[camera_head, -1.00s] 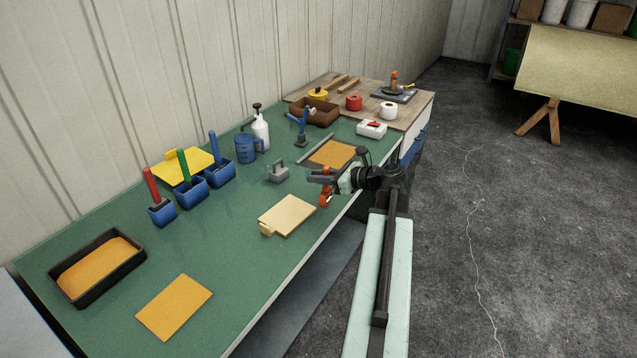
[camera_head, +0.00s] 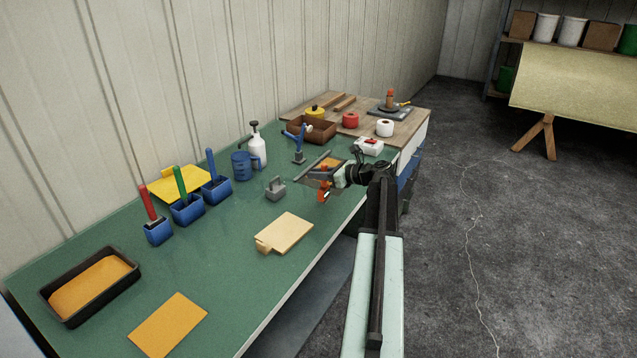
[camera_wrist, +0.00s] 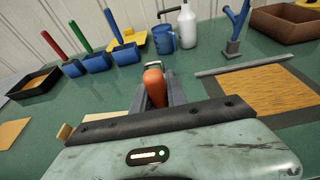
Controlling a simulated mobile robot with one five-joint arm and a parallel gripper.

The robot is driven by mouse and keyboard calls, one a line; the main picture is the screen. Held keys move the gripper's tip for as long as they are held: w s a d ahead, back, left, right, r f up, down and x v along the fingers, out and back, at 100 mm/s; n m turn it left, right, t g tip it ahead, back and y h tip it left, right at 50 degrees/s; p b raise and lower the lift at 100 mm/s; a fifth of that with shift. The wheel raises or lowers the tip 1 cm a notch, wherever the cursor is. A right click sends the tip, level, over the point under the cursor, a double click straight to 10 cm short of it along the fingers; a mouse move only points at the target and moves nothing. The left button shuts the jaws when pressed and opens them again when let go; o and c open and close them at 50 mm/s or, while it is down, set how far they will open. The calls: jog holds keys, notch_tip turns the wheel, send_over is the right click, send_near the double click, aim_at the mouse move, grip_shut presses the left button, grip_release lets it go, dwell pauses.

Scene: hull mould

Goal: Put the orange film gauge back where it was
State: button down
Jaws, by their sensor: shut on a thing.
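The orange film gauge (camera_head: 324,195) is between the jaws of my gripper (camera_head: 322,181), which is shut on it. It hangs low at the right side of the green bench, and I cannot tell its height above the top. In the wrist view the rounded orange end of the gauge (camera_wrist: 154,86) shows between the dark fingers (camera_wrist: 156,97). Its lower part is hidden there.
An orange-brown panel (camera_wrist: 258,88) with a grey bar (camera_wrist: 243,66) lies by my gripper. A grey handled block (camera_head: 275,188), a pale board (camera_head: 285,232) and a blue stand (camera_head: 299,157) are near. The bench (camera_head: 230,240) is clear between the pale board and the blue pots.

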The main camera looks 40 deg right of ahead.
jog(key=shift+w+d, duration=0.5)
jog(key=shift+w, duration=0.05)
jog(key=f+b, duration=0.4)
jog(key=shift+w+d+f, duration=0.1)
jog(key=shift+w+d, duration=0.1)
jog(key=shift+w, duration=0.1)
jog(key=c, duration=1.3)
grip_release()
jog(key=shift+c, duration=0.2)
jog(key=shift+r, duration=0.25)
